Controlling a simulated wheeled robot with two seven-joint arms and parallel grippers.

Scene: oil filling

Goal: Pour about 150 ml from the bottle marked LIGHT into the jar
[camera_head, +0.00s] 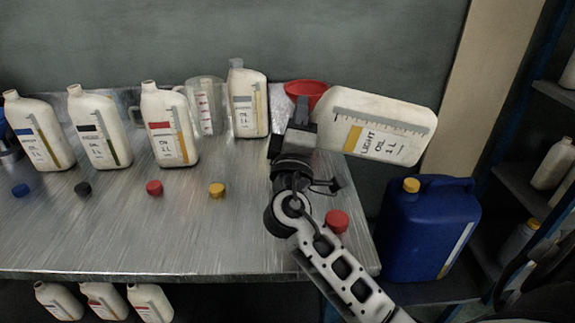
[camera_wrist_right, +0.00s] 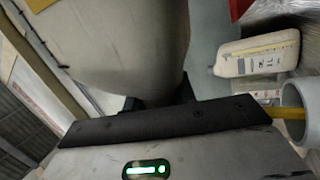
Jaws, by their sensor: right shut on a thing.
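The bottle marked LIGHT (camera_head: 410,125) is white with a yellow label patch. It is tipped almost onto its side in the air, right of the table's back corner, its base to the right. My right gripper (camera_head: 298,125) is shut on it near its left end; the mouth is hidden. In the right wrist view the pale bottle (camera_wrist_right: 120,45) fills the upper left. The jar (camera_head: 207,107), clear with red marks, stands upright on the table at the back, left of the gripper and apart from it. I cannot make out any liquid in it. My left gripper is not in view.
A white bottle (camera_head: 247,110) stands between jar and gripper. A red funnel (camera_head: 306,90) is behind the gripper. More bottles (camera_head: 97,135) and several loose caps (camera_head: 217,190) are on the metal table (camera_head: 120,235). A blue canister (camera_head: 425,230) is right of the table.

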